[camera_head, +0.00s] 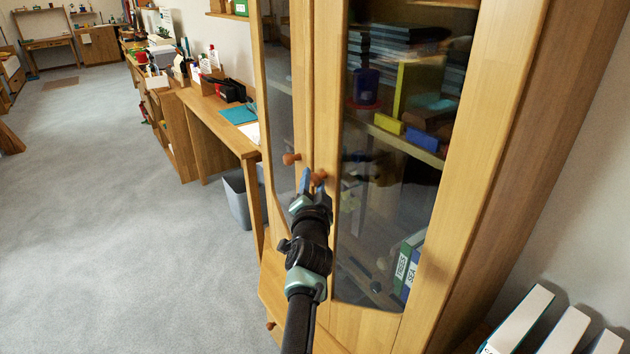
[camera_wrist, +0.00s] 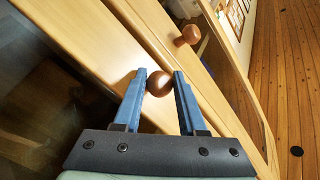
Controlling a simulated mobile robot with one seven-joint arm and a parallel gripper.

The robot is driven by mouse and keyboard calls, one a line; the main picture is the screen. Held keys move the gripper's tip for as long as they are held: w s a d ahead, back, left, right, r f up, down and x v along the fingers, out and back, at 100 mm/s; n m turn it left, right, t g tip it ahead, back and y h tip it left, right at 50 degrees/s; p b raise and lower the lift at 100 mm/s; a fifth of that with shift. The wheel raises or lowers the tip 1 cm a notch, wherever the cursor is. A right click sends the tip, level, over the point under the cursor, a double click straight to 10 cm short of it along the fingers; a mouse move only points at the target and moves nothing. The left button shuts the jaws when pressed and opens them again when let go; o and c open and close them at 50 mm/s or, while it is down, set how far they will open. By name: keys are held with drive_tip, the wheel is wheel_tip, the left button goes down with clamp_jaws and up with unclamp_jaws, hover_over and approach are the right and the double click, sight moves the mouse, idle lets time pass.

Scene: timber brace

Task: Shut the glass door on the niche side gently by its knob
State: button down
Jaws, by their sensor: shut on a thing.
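A tall wooden cabinet has two glass doors. The right glass door (camera_head: 325,110) has a brown round knob (camera_head: 318,177) on its left stile. My gripper (camera_head: 309,178) is at this knob. In the wrist view, the blue fingers of my gripper (camera_wrist: 159,76) are shut on the knob (camera_wrist: 159,86), one on each side. The left glass door (camera_head: 302,70) has its own knob (camera_head: 291,158), which is free; it also shows in the wrist view (camera_wrist: 191,34). The two door edges lie close together. I cannot tell whether the held door is fully closed.
Books and boxes stand on shelves behind the glass, with binders (camera_head: 407,268) low down. A desk (camera_head: 205,105) and a grey bin (camera_head: 237,200) stand left of the cabinet. White-edged binders (camera_head: 520,320) are at lower right. The grey floor (camera_head: 100,210) at left is clear.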

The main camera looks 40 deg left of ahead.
drive_tip(key=shift+w+a+r, duration=0.1)
drive_tip(key=shift+a+r, duration=0.15)
drive_tip(key=shift+r, duration=0.7)
drive_tip(key=shift+d, duration=0.15)
drive_tip(key=shift+c, duration=2.3)
unclamp_jaws()
drive_tip(key=shift+w+d+r, duration=0.1)
drive_tip(key=shift+d, duration=0.1)
drive_tip(key=shift+w+d+t, duration=0.2)
drive_tip(key=shift+t, duration=0.1)
drive_tip(key=shift+s+d+f+p, duration=0.1)
drive_tip(key=shift+s+f+p, duration=0.2)
drive_tip(key=shift+p, duration=0.2)
drive_tip(key=p+v, duration=0.3)
drive_tip(key=v, duration=0.9)
drive_tip(key=shift+s+f+p, duration=0.25)
drive_tip(key=shift+s+p, duration=0.15)
drive_tip(key=shift+s, duration=0.15)
drive_tip(key=shift+a, duration=0.25)
